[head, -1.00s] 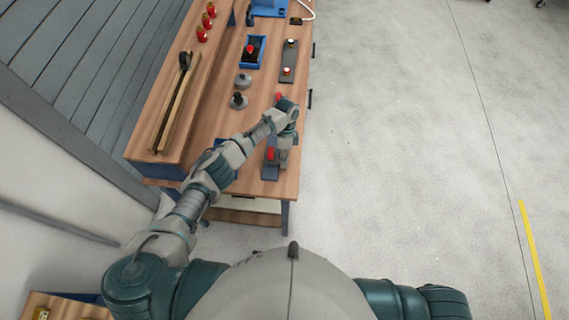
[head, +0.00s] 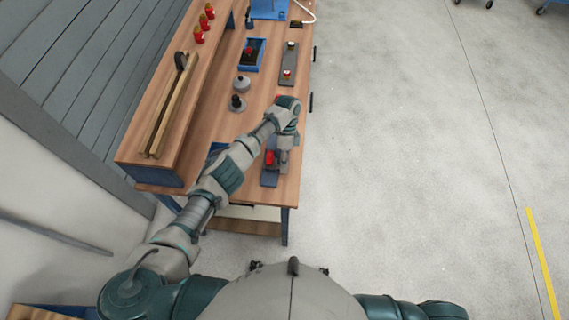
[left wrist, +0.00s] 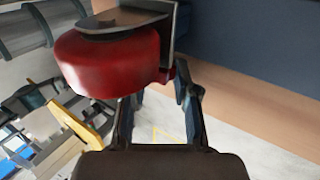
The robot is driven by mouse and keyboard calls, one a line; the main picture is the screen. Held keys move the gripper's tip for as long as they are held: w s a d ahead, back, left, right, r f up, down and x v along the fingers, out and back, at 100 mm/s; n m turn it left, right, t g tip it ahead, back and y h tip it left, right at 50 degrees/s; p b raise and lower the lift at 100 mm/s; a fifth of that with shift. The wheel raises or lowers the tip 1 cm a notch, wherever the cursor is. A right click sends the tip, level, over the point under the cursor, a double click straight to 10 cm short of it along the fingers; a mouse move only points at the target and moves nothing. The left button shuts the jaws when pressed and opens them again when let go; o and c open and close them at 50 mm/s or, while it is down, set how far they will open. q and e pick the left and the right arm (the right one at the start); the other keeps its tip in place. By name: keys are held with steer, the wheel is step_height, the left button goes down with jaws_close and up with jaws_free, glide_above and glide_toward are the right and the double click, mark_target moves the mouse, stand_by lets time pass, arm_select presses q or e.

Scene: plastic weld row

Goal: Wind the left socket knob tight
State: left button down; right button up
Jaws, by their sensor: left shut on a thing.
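A red knob (head: 270,158) sits on a dark grey plate (head: 269,179) near the close end of the bench. My left gripper (head: 282,148) is at this knob, partly hidden by its own wrist. In the left wrist view the red knob (left wrist: 108,62) is large, with a grey metal piece (left wrist: 125,17) against it. My right gripper is out of view.
The wooden bench (head: 225,135) carries a grey strip with two buttons (head: 288,65), a blue tray (head: 250,54) and two grey round parts (head: 241,83). A raised shelf (head: 145,172) holds several red pieces (head: 199,36). Open floor (head: 420,150) lies right of the bench.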

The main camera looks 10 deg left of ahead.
arm_select(q)
steer(key=shift+w+r, duration=0.2)
steer(key=c, duration=1.1)
jaws_free()
steer(key=shift+o, duration=1.2)
steer(key=shift+f, duration=0.15)
step_height(320, 180, up, 10)
steer(key=shift+w+d+f, duration=0.1)
